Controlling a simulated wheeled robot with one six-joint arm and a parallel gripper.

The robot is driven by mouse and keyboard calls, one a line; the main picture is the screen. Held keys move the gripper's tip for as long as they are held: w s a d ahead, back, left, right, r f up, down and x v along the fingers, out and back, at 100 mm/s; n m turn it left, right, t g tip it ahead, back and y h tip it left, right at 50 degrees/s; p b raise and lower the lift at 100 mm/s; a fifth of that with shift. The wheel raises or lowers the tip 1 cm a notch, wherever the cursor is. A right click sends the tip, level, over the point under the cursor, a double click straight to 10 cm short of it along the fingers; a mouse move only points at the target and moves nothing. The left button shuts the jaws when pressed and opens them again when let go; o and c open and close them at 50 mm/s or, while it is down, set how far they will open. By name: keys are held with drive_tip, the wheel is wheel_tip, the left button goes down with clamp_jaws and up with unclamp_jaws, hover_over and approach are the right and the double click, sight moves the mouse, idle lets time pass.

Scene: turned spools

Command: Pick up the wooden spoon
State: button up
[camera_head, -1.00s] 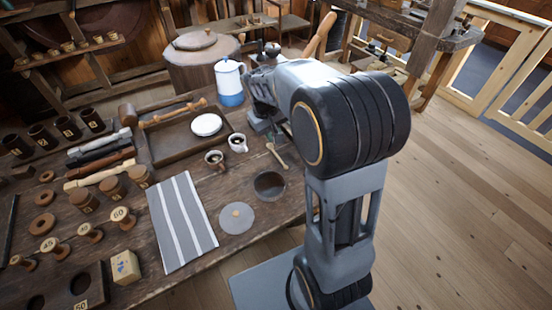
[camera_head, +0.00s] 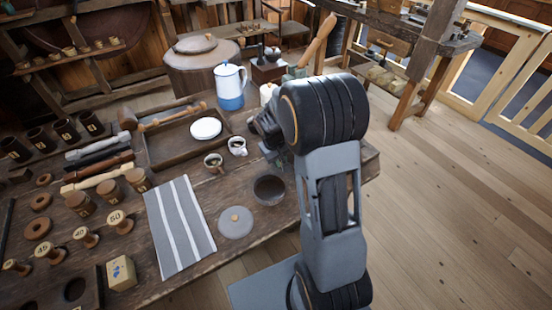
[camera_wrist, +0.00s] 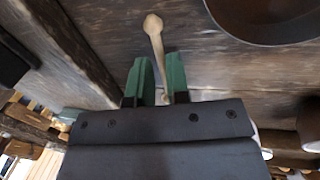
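The wooden spoon (camera_wrist: 153,30) is pale and long. In the wrist view its rounded end points away from my gripper (camera_wrist: 161,75) and its handle runs back between the two green fingers. The fingers stand close on either side of the handle. I cannot tell whether they press on it, or whether the spoon rests on the table. In the head view my arm hides the spoon and most of the gripper, which is low over the table's right end.
A dark bowl (camera_head: 270,189) lies close by and also shows in the wrist view (camera_wrist: 270,18).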

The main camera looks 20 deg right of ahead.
drive_tip(key=shift+d+f, duration=0.2)
drive_tip(key=shift+f, duration=0.6)
clamp_jaws()
drive_tip(key=shift+r, duration=0.15)
